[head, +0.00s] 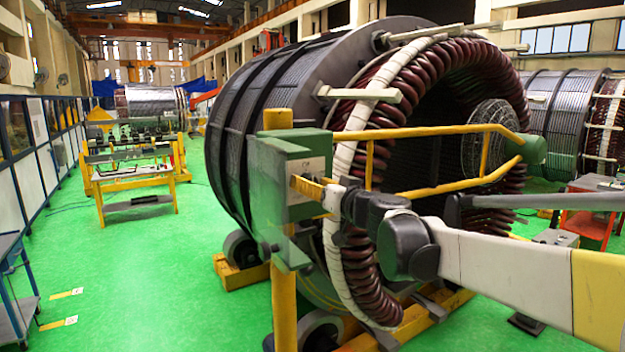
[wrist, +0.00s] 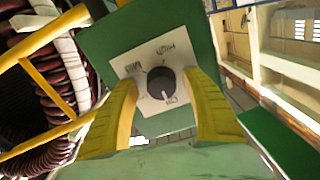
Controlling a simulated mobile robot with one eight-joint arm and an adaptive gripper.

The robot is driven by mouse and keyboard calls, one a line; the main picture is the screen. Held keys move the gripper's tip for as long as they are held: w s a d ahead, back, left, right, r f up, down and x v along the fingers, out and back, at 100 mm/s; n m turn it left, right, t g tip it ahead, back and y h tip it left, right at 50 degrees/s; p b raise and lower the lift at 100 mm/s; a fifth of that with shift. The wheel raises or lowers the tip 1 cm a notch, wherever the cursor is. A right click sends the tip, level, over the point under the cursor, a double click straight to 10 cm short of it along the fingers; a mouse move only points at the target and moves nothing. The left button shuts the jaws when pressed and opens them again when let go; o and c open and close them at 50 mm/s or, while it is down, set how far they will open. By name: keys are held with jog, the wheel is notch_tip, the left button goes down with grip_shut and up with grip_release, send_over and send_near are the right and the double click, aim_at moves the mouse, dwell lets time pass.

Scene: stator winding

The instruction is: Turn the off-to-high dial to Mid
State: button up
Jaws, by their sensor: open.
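A round black dial (wrist: 161,82) sits on a white label plate (wrist: 124,66) fixed to a green box (wrist: 95,40) in the wrist view. In the head view my gripper (head: 308,188) is at the face of the green box (head: 283,155); the plate (head: 313,167) shows partly and the dial is hidden.
Yellow rails (head: 450,131) run right from the box, in front of a large stator with dark red coils (head: 445,70). A yellow post (head: 284,305) stands under the box. Open green floor (head: 150,270) lies to the left.

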jog(key=shift+w+a, duration=0.1)
jog(key=shift+a, duration=0.1)
jog(key=c, duration=1.2)
